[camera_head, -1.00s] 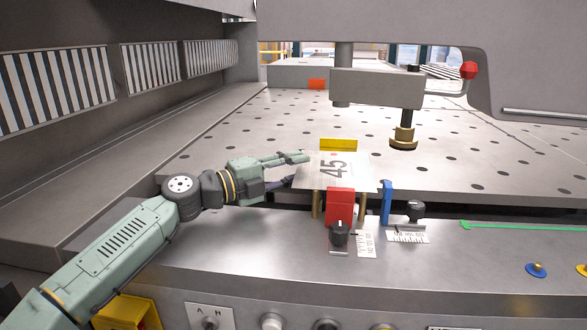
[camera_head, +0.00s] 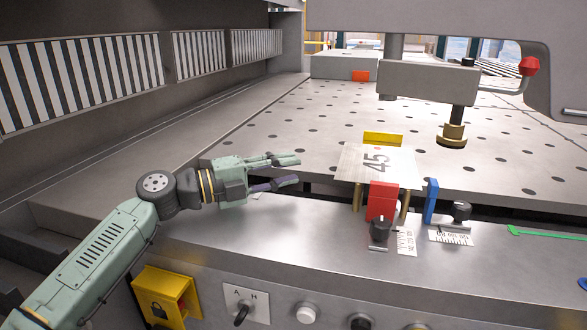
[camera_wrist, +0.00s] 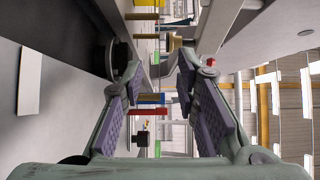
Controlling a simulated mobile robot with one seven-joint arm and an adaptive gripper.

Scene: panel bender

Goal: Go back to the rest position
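My gripper (camera_head: 285,171) is open and empty in the head view. Its fingers point right, toward the metal plate marked 45 (camera_head: 352,168), with a clear gap between them. The plate rests on brass-coloured posts behind a red block (camera_head: 382,200), with a yellow block (camera_head: 383,138) at its far edge. In the wrist view, the two fingers of my gripper (camera_wrist: 157,88) stand apart with purple pads. The red block (camera_wrist: 148,111) shows beyond them.
A blue block (camera_head: 431,200) and black knobs (camera_head: 380,229) with scales stand right of my gripper. A brass-footed clamp (camera_head: 452,134) hangs over the perforated table (camera_head: 300,122). A yellow lock box (camera_head: 165,295) and a switch panel (camera_head: 246,302) are on the front face.

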